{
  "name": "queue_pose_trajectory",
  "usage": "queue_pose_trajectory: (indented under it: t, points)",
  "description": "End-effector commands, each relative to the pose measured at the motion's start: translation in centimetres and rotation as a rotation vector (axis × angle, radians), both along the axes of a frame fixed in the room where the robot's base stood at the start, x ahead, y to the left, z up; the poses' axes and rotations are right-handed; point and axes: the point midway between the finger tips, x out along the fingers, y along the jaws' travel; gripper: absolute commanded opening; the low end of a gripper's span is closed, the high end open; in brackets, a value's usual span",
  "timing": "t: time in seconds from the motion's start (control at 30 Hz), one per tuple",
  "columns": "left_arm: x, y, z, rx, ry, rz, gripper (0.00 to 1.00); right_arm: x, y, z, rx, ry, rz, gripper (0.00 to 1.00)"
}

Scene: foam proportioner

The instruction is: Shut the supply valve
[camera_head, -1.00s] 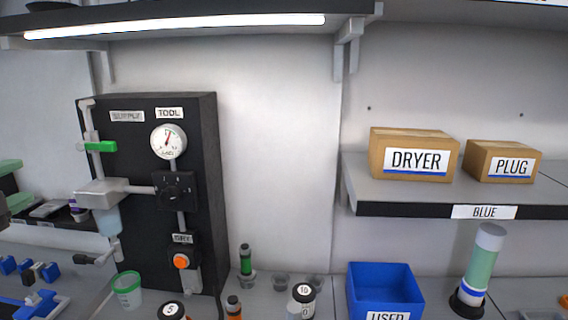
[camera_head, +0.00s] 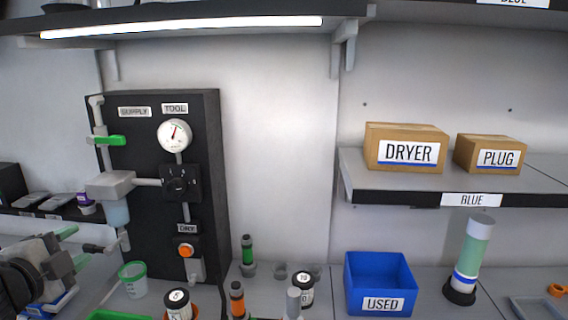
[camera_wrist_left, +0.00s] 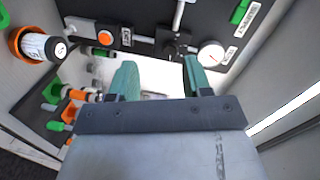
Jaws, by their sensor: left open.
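The supply valve is a green lever (camera_head: 108,140) on a grey vertical pipe, below the SUPPLY label (camera_head: 135,112) on the black panel (camera_head: 150,230). The lever lies sideways, across the pipe's line. It also shows at the top edge of the left wrist view (camera_wrist_left: 239,11), partly cut off. My left gripper (camera_head: 74,247) is at the lower left of the head view, below and left of the lever and apart from it. Its green fingers (camera_wrist_left: 160,70) are open with nothing between them. My right gripper is not in view.
The panel also carries a gauge (camera_head: 174,135), a black dial (camera_head: 180,184) and an orange button (camera_head: 186,250). A filter bowl (camera_head: 115,212) hangs below the lever. A green-rimmed cup (camera_head: 133,281), bottles and a blue USED bin (camera_head: 380,285) stand on the bench.

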Motion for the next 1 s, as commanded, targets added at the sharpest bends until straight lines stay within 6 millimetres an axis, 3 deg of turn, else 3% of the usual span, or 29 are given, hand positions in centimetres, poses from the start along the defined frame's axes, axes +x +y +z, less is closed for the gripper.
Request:
queue_pose_trajectory:
  t: [0.13, 0.27, 0.5, 0.7, 1.0]
  points:
    - [-0.8, -2.9, -6.7, -0.147, 0.106, 0.040, 0.49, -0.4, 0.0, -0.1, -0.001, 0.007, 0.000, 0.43]
    - [-3.0, -5.9, -13.4, -0.307, 0.238, 0.125, 0.49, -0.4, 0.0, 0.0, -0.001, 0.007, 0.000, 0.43]
    - [-10.5, -10.6, -23.6, -0.586, 0.533, 0.360, 0.49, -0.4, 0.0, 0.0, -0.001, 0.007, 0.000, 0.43]
    - [-17.2, -13.3, -28.3, -0.745, 0.758, 0.560, 0.49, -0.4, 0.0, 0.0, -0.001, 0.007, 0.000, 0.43]
    - [-24.7, -16.0, -31.4, -0.886, 1.005, 0.785, 0.49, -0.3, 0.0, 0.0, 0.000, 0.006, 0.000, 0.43]
